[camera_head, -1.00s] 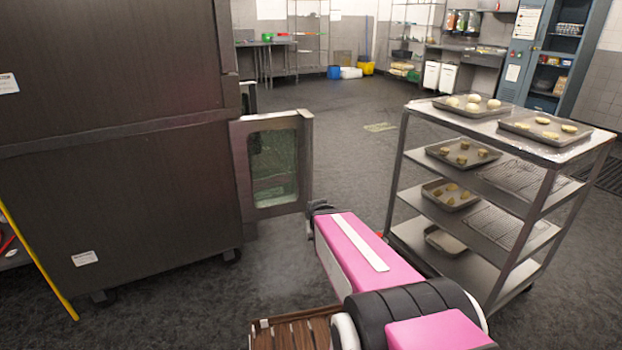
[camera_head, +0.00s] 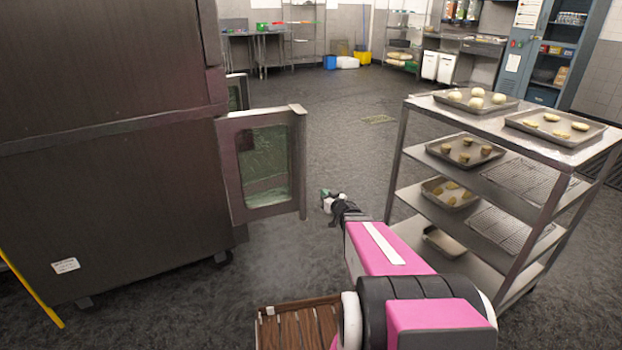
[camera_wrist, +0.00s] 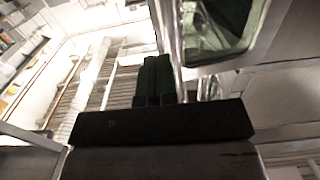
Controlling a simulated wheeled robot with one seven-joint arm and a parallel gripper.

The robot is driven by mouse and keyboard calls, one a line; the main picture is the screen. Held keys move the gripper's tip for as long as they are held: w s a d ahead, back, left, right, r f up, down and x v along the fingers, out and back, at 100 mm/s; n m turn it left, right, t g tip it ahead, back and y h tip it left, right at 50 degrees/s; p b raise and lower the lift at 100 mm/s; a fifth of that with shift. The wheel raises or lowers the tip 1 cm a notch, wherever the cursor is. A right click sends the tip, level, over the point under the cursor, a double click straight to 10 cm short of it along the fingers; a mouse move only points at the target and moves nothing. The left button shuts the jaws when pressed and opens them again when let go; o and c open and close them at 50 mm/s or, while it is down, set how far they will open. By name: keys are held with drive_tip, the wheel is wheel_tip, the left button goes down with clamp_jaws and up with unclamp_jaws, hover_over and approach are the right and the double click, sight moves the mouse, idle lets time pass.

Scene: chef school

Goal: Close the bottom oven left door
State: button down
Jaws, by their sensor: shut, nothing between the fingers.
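The large dark oven (camera_head: 110,180) stands on the left, its side panel facing me. Its lower door (camera_head: 265,165), a metal frame around a glass window, stands open and sticks out to the right of the oven's front edge. Another door edge (camera_head: 238,92) shows behind it. My gripper (camera_head: 325,197) is in the open floor just right of the door's free edge, low and apart from it in this view. In the wrist view my gripper's dark fingers (camera_wrist: 155,78) are together and empty, with the door's window frame (camera_wrist: 222,62) close on their right.
A metal rack cart (camera_head: 398,165) with trays of dough and baked pieces stands close on the right of my arm. The floor (camera_head: 340,135) beyond the door is clear. Tables, shelves and buckets line the far wall.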

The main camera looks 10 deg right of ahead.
sight(305, 177)
drive_tip(key=shift+y, duration=0.4)
drive_tip(key=x, duration=1.4)
drive_tip(key=shift+a+f, duration=0.1)
drive_tip(key=shift+a, duration=0.05)
